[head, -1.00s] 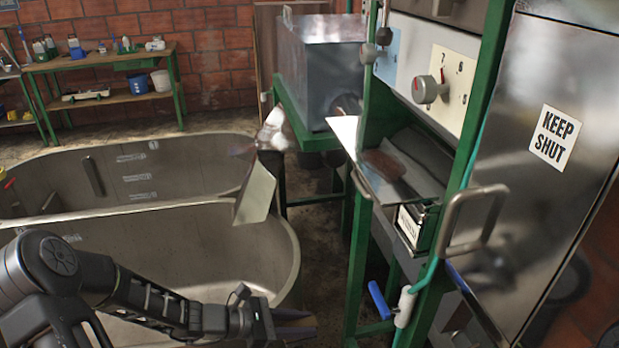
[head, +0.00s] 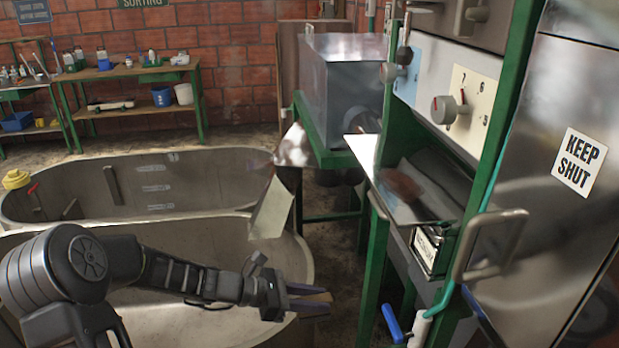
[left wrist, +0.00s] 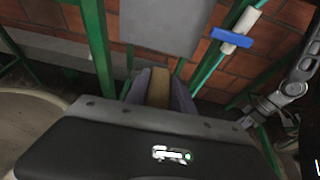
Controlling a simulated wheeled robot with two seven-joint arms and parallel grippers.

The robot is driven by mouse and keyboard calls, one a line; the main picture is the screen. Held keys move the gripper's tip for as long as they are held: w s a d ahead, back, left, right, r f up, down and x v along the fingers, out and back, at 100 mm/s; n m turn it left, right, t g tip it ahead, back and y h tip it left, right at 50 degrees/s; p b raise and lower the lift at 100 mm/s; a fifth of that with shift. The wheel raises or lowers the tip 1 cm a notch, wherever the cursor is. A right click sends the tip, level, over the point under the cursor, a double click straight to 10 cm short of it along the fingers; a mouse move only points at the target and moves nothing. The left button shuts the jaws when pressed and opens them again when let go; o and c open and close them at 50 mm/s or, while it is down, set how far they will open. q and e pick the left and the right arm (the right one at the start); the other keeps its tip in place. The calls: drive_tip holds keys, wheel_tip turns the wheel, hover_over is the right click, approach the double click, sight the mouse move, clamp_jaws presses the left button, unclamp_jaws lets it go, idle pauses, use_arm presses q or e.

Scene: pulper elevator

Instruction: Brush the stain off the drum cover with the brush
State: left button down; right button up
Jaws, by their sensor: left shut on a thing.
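My left gripper (head: 318,303) is at the lower middle of the head view, in front of the steel tank rim. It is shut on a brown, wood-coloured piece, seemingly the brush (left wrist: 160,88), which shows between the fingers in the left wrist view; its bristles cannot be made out. The drum cover appears to be the dark grey, curved sheet (head: 442,178) in the green-framed machine. A blurry reddish-brown patch, seemingly the stain (head: 403,187), shows at its left part. The gripper is lower and to the left, apart from it.
A green machine post (head: 375,260) and a blue-handled valve (head: 392,322) stand right of the gripper. A bent steel door handle (head: 487,245) juts out further right. Steel tanks (head: 300,262) lie behind and left. A bright metal chute (head: 272,207) hangs over the tank rim.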

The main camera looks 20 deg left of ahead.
use_arm(q)
drive_tip(key=w+r+n+t+y, duration=0.1)
drive_tip(key=w+r, duration=0.2)
drive_tip(key=r, duration=0.8)
drive_tip(key=w+r+n+t+y, duration=0.1)
drive_tip(key=w+r, duration=0.1)
drive_tip(key=r, duration=0.8)
drive_tip(key=s+a+r+n+t+y, duration=0.1)
drive_tip(key=s+r, duration=0.1)
drive_tip(key=r, duration=0.7)
drive_tip(key=s+a+r+n+y+b, duration=0.1)
drive_tip(key=r, duration=0.9)
drive_tip(key=shift+s+n+t, duration=0.3)
drive_tip(key=shift+s+t, duration=0.1)
drive_tip(key=shift+d, duration=0.15)
